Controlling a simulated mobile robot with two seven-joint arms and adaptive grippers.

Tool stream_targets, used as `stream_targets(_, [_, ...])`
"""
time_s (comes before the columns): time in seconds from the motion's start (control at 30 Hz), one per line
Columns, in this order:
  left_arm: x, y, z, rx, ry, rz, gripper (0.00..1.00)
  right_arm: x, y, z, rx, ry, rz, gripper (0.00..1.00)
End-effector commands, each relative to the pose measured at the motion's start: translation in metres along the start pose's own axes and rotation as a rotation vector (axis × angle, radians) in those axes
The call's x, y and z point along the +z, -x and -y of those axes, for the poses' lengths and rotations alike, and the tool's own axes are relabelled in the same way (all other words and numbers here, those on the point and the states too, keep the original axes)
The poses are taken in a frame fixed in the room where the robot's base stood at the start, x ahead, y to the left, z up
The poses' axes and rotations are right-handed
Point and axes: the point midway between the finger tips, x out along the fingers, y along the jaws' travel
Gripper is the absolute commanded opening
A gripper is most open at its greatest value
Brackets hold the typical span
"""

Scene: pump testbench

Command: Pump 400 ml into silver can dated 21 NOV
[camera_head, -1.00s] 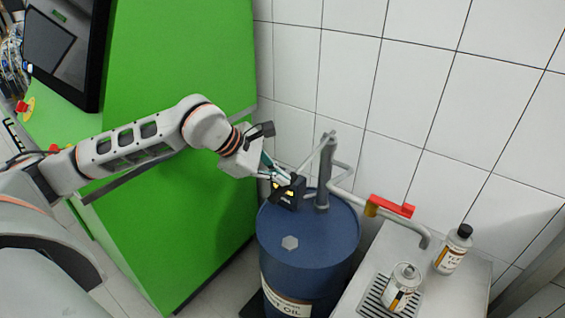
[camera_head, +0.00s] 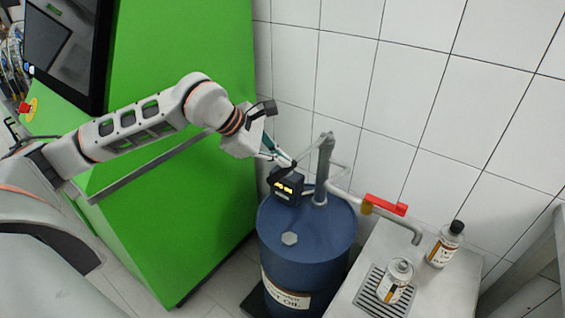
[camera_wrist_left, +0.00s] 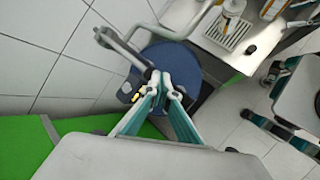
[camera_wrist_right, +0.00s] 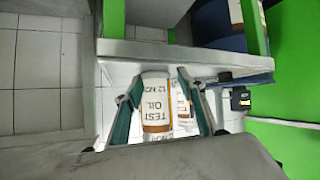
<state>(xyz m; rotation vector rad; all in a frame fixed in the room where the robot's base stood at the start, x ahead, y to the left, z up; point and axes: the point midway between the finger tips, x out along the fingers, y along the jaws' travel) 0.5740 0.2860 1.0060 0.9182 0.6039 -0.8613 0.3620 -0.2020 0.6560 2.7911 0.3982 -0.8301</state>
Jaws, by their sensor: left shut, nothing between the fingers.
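My left gripper (camera_head: 288,163) is shut and empty, just above the dark box with lit yellow digits (camera_head: 285,186) on the blue drum (camera_head: 305,232); the digits are too small to read. In the left wrist view its fingertips (camera_wrist_left: 161,82) meet in front of the drum. The pump pipe (camera_head: 325,165) rises from the drum, with its spout (camera_head: 418,234) over the steel bench. A silver can (camera_head: 397,279) stands upright on the drain grate. My right gripper (camera_wrist_right: 160,90) is open, with a test-oil can (camera_wrist_right: 155,102) seen between its spread fingers; its date is hard to read.
A dark-capped can (camera_head: 445,246) stands on the bench (camera_head: 372,262), behind the silver can. The green cabinet (camera_head: 185,200) stands left of the drum, and the tiled wall is behind.

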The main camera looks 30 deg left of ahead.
Motion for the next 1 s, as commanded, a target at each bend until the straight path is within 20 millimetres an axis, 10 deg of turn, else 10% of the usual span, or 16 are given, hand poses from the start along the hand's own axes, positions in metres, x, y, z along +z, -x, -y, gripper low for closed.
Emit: stream_targets(1.0, [0.019, 0.026, -0.019, 0.002, -0.001, 0.001, 0.0, -0.024, 0.014, -0.004, 0.002, 0.001, -0.008, 0.4])
